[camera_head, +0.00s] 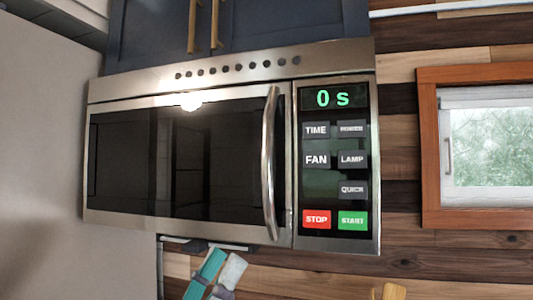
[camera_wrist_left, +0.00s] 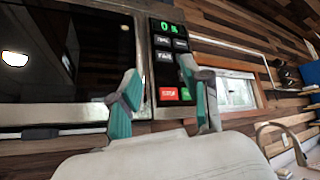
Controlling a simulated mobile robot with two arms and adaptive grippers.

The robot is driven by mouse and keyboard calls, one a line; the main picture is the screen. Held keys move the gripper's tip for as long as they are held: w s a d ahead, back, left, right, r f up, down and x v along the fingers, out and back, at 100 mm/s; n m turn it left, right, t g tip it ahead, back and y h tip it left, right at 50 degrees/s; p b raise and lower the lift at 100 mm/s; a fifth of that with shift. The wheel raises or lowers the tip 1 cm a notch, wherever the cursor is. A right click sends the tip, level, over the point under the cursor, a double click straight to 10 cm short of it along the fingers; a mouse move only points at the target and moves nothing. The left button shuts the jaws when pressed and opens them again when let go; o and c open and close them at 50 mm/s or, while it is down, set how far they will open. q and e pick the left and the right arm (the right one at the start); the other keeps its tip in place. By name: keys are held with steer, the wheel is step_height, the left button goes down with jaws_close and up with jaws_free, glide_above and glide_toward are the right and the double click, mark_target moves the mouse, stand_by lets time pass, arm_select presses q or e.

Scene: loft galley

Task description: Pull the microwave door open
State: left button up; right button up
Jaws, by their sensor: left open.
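The microwave (camera_head: 235,73) hangs under dark cabinets. Its dark-glass door (camera_head: 180,160) looks shut, flush with the front. The curved vertical metal handle (camera_head: 269,165) is at the door's right edge, beside the control panel (camera_head: 335,190), which reads "0 s". My left gripper (camera_head: 221,266) is open and empty, below the microwave's lower edge and left of the handle's bottom end. In the left wrist view its two teal-padded fingers (camera_wrist_left: 160,72) stand apart in front of the microwave's lower right part and panel (camera_wrist_left: 171,62). My right gripper is not in view.
Dark cabinets (camera_head: 280,22) with brass handles are above the microwave. A plain grey surface (camera_head: 45,150) is at the left. A wood-plank wall (camera_head: 400,180) and an orange-framed window (camera_head: 428,150) are at the right. A faucet (camera_wrist_left: 285,125) shows in the left wrist view.

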arm_select(q)
steer(key=s+d+r+m+g+h, duration=0.2)
steer(key=s+d+r+m+g, duration=0.15)
steer(key=m+g, duration=0.6)
steer(key=s+d+r+m+g+h, duration=0.2)
steer(key=d+m+g, duration=0.3)
steer(key=m, duration=0.7)
steer(key=m+t+y, duration=1.1)
steer(key=m+y, duration=0.1)
steer(key=y, duration=0.4)
glide_toward(264, 152)
steer(key=p+x, duration=0.6)
steer(key=x, duration=0.4)
steer(key=shift+w+d+f+p, duration=0.1)
steer(key=shift+w+d+p, duration=0.2)
steer(key=shift+w+p, duration=0.15)
jaws_close()
